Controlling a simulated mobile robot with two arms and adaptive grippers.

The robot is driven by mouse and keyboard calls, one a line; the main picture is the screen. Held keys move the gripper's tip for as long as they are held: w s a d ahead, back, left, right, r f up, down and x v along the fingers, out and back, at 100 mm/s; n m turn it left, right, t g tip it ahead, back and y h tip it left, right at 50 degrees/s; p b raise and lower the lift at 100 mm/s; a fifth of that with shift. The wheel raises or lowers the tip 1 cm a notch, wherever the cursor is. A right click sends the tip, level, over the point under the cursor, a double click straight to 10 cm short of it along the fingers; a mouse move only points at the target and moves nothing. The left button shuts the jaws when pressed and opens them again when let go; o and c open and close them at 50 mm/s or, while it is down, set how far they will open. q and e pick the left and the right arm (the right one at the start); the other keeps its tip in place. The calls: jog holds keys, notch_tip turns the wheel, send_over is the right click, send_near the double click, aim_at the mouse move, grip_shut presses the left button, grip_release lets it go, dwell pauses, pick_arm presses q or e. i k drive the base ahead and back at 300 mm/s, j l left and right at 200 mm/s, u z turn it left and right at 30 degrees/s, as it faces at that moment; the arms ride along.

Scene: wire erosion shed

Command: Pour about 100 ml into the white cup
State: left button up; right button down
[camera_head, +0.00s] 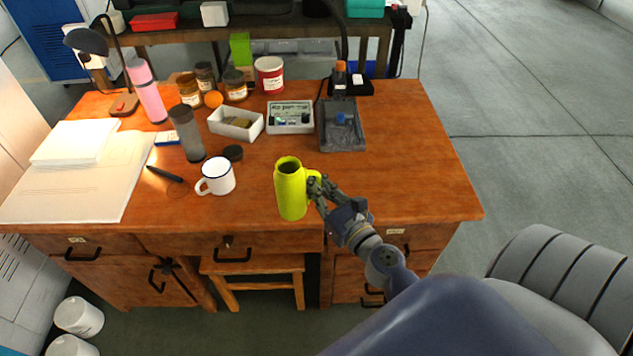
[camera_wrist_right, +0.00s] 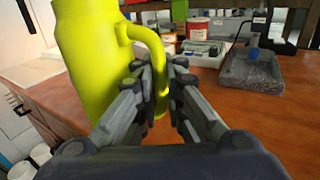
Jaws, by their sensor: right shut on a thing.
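A white cup (camera_head: 217,177) with a dark rim stands upright on the wooden desk, its handle to the left. My right gripper (camera_head: 317,190) is shut on the handle of a yellow-green jug (camera_head: 291,194). The jug is nearly upright, with its open top showing, over the front part of the desk to the right of the cup. In the right wrist view the jug (camera_wrist_right: 98,70) fills the left side and the fingers (camera_wrist_right: 160,90) close around its handle. Whether the jug touches the desk is hard to tell. My left gripper is not in view.
A dark grey bottle (camera_head: 187,133), a black lid (camera_head: 233,152) and a black pen (camera_head: 164,174) lie or stand near the cup. A white box (camera_head: 236,132) and a grey tray (camera_head: 341,138) are behind. The desk's right side is clear.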

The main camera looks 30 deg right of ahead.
aim_at(216, 171)
jog(key=i+l+u, duration=0.15)
jog(key=l+u, duration=0.2)
jog(key=l, duration=0.15)
jog(key=l+u, duration=0.35)
jog(key=l, duration=0.15)
jog(key=i, duration=0.05)
